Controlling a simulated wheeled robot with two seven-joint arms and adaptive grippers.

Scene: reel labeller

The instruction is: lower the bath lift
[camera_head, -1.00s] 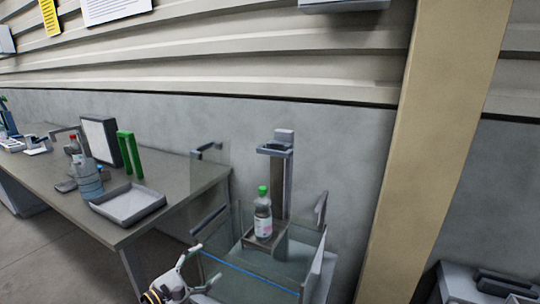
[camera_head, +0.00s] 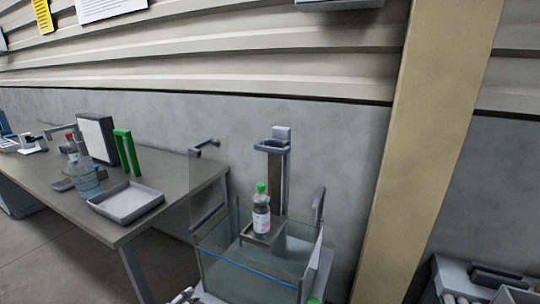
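The bath is a clear-walled tank (camera_head: 225,268) with a blue line across its front wall. The lift's grey column (camera_head: 281,180) stands at the back, with a ring-shaped bracket (camera_head: 272,146) near its top. A bottle with a green cap and pink-and-white label (camera_head: 261,214) stands upright on the lift's small platform (camera_head: 248,236), high in the tank near rim level. Only pale tips of what looks like my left gripper (camera_head: 183,297) show at the bottom edge, in front and left of the tank; their opening cannot be judged. My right gripper is out of view.
A tan post (camera_head: 410,150) stands right of the tank. A grey bin (camera_head: 455,285) is at lower right.

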